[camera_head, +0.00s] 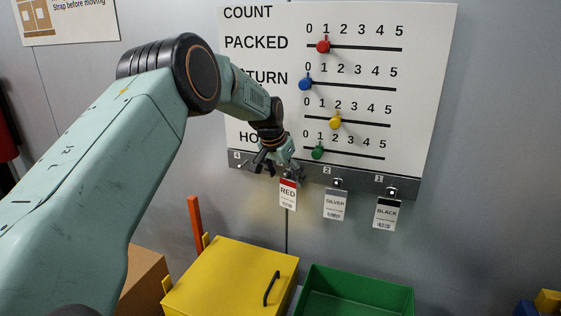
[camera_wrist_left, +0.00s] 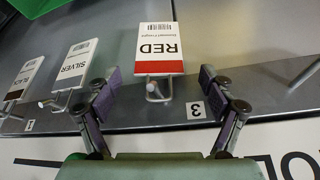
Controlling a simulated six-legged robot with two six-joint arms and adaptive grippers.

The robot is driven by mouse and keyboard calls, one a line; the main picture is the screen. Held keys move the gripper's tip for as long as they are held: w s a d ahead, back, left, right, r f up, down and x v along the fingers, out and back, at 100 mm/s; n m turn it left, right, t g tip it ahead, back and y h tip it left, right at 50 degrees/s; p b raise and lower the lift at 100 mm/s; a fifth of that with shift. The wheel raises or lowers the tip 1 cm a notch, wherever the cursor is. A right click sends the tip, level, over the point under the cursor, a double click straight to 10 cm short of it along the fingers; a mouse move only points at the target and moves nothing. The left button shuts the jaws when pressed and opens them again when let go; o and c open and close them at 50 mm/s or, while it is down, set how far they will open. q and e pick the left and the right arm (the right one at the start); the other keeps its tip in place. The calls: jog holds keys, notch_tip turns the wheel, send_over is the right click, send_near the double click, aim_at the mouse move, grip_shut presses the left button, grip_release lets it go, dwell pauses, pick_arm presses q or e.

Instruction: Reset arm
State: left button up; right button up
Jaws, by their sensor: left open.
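My left gripper (camera_head: 278,172) is in front of the grey hook strip (camera_head: 360,184) below the white count board. Its fingers are open and empty. In the left wrist view, the open fingers (camera_wrist_left: 157,84) stand on either side of the hook marked 3. A red-topped tag reading RED (camera_head: 288,194) hangs there; it also shows in the left wrist view (camera_wrist_left: 161,48), apart from the fingers. A SILVER tag (camera_head: 335,204) hangs at hook 2 and a BLACK tag (camera_head: 387,214) at hook 1. My right gripper is not in view.
The count board (camera_head: 430,60) carries red (camera_head: 323,47), blue (camera_head: 305,84), yellow (camera_head: 335,122) and green (camera_head: 317,153) knobs on rails. Below stand a yellow lidded box (camera_head: 225,275) and an open green bin (camera_head: 360,284). The wall right of the board is clear.

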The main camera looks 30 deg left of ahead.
aim_at(288, 182)
pick_arm(q)
jog(key=v, duration=0.8)
jog(key=shift+s+d+r, duration=0.1)
jog(key=shift+s, duration=0.05)
jog(key=x, duration=1.2)
jog(key=shift+r, duration=0.1)
